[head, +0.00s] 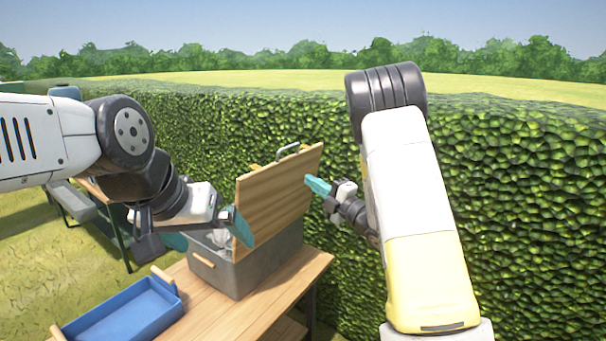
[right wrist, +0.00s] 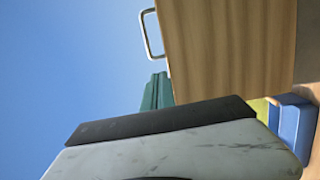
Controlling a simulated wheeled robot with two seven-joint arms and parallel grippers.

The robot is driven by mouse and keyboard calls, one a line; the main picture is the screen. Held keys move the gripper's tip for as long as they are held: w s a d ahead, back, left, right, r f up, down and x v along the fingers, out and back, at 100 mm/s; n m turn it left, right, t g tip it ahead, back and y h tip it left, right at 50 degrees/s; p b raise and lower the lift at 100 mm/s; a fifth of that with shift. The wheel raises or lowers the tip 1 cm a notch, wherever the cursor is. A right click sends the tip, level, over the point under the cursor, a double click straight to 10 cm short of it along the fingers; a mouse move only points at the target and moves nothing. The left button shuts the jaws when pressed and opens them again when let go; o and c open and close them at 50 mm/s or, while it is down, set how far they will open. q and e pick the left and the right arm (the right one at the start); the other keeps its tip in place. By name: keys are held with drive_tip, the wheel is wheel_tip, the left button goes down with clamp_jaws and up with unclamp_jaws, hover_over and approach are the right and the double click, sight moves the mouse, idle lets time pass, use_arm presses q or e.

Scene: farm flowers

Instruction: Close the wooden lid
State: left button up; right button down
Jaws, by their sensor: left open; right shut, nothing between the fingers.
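The wooden lid (head: 272,197) of a grey box (head: 250,272) stands raised and tilted open, with a metal handle (head: 288,150) at its upper edge. In the right wrist view the lid (right wrist: 240,45) fills the upper right, its handle (right wrist: 152,36) beside it. My left gripper (head: 228,224) is open at the lid's lower left edge, over the box opening; contact is unclear. My right gripper (head: 317,186) is shut and empty beside the lid's upper right edge. Its teal fingers (right wrist: 157,92) show near the lid in the right wrist view, touching or just apart.
The box stands on a wooden table (head: 225,318). A blue tray (head: 125,312) with wooden handles lies at the table's front left. A tall green hedge (head: 520,190) rises close behind the table. A grey bench (head: 75,203) stands on the grass at left.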

sight(279, 159)
drive_tip(key=x, duration=1.2)
drive_tip(key=shift+w+a, duration=0.1)
drive_tip(key=shift+w, duration=0.1)
drive_tip(key=shift+a, duration=0.1)
